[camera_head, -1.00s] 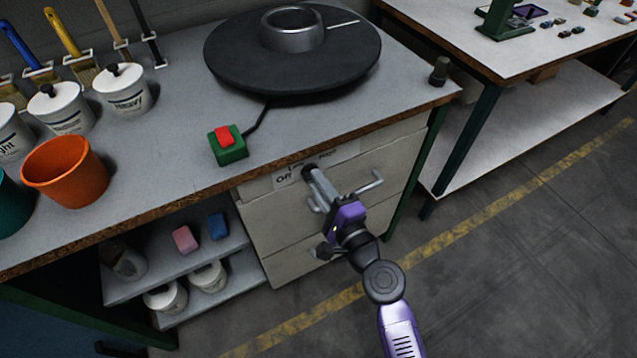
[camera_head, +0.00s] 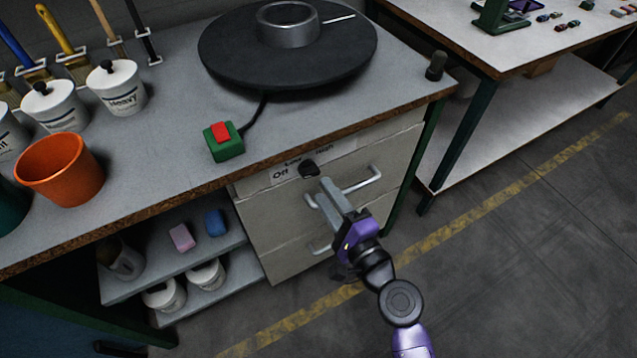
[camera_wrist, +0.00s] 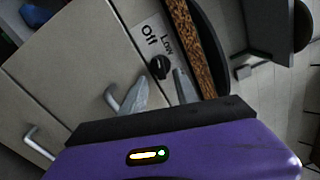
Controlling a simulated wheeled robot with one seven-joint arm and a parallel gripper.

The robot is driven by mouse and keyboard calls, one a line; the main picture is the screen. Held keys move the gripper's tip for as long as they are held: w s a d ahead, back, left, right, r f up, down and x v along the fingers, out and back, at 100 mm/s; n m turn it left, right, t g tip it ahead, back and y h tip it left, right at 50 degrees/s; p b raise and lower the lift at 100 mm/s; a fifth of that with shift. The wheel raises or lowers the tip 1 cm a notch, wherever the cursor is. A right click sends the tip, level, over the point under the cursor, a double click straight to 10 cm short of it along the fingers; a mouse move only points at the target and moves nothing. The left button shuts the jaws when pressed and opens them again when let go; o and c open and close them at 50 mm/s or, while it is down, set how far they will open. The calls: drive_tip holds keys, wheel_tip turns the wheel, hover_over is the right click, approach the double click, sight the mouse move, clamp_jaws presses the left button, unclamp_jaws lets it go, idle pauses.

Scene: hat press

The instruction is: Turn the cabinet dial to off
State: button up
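The cabinet dial (camera_head: 310,169) is a small black knob on the front of the top drawer panel. Its label plate (camera_head: 282,175) reads Off, Low and High from left to right. The dial also shows in the wrist view (camera_wrist: 160,67), beneath the Off and Low words. I cannot tell for sure which word it points to. My gripper (camera_head: 327,185) is just in front of the dial and lower right of it, apart from it. In the wrist view the two grey fingers of my gripper (camera_wrist: 161,75) are spread, empty, with the dial beyond and between their tips.
Drawer handles (camera_head: 362,181) stick out beside and below my gripper. The bench top (camera_head: 330,112) overhangs the dial and bears a turntable (camera_head: 235,50), a green box with a red button (camera_head: 223,145) and an orange bucket (camera_head: 60,170). Open floor (camera_head: 480,270) lies to the right.

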drive_tip(key=v, duration=0.2)
drive_tip(key=shift+s+d, duration=0.2)
drive_tip(key=shift+s, duration=0.15)
drive_tip(key=s+d+r+n+t+h+p, duration=0.1)
drive_tip(key=s+d+r+n+h, duration=0.1)
drive_tip(key=s+d+n+h, duration=0.25)
drive_tip(key=s+d+r+n+t+h+p, duration=0.1)
drive_tip(key=s+d+r+n+h, duration=0.15)
drive_tip(key=s+d, duration=0.4)
drive_tip(key=s+d+r+n+g+h+p, duration=0.1)
drive_tip(key=s+d+r+n+p, duration=0.1)
drive_tip(key=s, duration=0.9)
drive_tip(key=s+d+r+n+g+h+p, duration=0.1)
drive_tip(key=s+d+r+n, duration=0.4)
drive_tip(key=s, duration=0.6)
drive_tip(key=shift+s+d+r+h+p, duration=0.2)
drive_tip(key=shift+d+r+h+p, duration=0.35)
drive_tip(key=shift+d+p, duration=0.65)
